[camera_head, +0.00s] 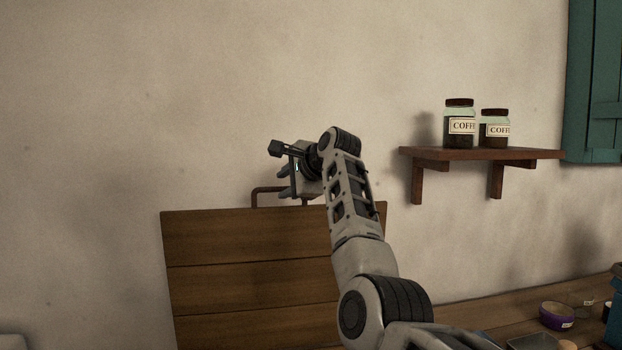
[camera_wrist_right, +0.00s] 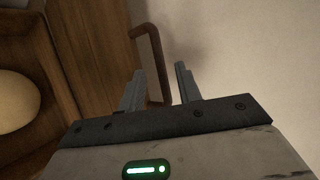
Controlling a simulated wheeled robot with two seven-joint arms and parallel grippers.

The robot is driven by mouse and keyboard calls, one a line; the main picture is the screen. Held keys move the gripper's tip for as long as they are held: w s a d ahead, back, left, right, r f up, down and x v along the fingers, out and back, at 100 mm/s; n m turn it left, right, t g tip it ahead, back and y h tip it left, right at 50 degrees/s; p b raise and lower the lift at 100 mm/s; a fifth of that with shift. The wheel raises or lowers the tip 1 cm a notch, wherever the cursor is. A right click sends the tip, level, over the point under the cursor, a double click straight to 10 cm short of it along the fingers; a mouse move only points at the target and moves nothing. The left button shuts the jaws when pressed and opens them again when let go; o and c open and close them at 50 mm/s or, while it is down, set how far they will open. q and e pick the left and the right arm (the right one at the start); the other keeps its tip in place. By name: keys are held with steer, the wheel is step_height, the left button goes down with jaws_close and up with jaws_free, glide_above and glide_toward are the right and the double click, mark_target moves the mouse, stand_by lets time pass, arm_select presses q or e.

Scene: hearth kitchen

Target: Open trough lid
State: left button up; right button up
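The wooden trough lid (camera_head: 245,275) stands raised and nearly upright in front of the wall. Its brown bar handle (camera_head: 255,196) rises above the top edge. My right gripper (camera_head: 284,181) is at the handle, above the lid's top edge. In the right wrist view the two fingers (camera_wrist_right: 160,85) are apart, and the handle (camera_wrist_right: 155,50) shows in the gap between them, with no clear grip on it. The lid's wood (camera_wrist_right: 95,50) shows left of the fingers. My left gripper is not in view.
In the right wrist view, a pale rounded thing (camera_wrist_right: 15,108) lies in a wooden compartment at the left. A wall shelf (camera_head: 480,154) with two coffee jars (camera_head: 459,125) is at the right. A purple bowl (camera_head: 556,316) stands on the counter at lower right.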

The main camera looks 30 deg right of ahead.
steer(key=b+v, duration=0.2)
steer(key=v, duration=0.9)
steer(key=shift+b, duration=0.4)
steer(key=shift+f, duration=0.1)
